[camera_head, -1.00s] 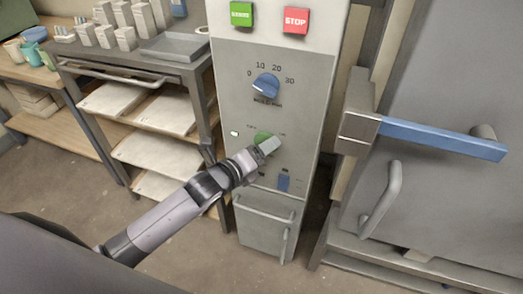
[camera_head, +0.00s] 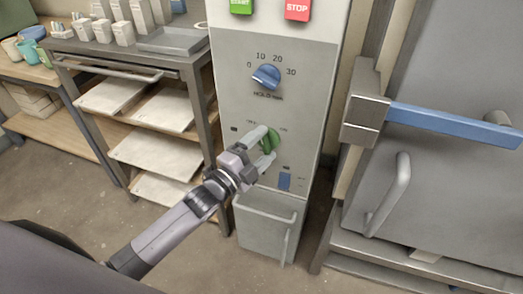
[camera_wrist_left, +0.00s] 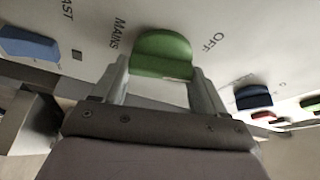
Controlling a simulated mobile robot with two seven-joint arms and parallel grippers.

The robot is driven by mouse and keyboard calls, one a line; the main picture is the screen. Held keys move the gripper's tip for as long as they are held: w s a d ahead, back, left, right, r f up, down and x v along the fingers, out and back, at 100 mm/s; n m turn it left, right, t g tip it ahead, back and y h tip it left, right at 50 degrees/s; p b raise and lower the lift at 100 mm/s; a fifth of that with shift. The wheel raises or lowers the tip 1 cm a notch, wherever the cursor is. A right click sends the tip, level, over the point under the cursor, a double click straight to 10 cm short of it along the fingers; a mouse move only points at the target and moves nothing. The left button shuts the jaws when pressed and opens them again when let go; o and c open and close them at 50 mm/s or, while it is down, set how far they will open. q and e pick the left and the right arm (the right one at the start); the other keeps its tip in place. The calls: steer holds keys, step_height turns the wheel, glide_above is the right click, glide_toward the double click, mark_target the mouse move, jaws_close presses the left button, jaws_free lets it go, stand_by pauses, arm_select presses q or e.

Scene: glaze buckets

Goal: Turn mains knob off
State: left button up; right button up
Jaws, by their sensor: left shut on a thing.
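The green mains knob (camera_head: 273,138) is on the front of the grey control panel (camera_head: 232,105), below the blue hold knob. My left gripper (camera_head: 267,144) is shut on it, one finger on each side. In the left wrist view the green knob (camera_wrist_left: 163,54) sits between the two fingertips of my left gripper (camera_wrist_left: 160,75), with the printed word MAINS to its left and OFF to its right. A small dark indicator (camera_head: 234,129) is left of the knob. My right gripper is not in view.
The blue hold knob (camera_head: 266,76) is above, with the green START (camera_head: 241,6) and red STOP (camera_head: 297,9) buttons higher. A blue switch (camera_head: 284,182) is just below. A door with a blue lever (camera_head: 450,123) stands right, a shelf rack (camera_head: 135,72) left.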

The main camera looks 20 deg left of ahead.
arm_select(q)
steer(key=n+t+b, duration=0.1)
steer(key=n, duration=0.2)
steer(key=n+t+y, duration=0.1)
steer(key=n, duration=0.2)
steer(key=shift+f+b, duration=0.1)
steer(key=shift+b, duration=0.25)
steer(key=shift+n+t, duration=0.3)
steer(key=shift+n, duration=0.1)
steer(key=o, duration=1.1)
steer(key=shift+c, duration=0.2)
steer(key=v, duration=0.7)
steer(key=shift+s, duration=0.1)
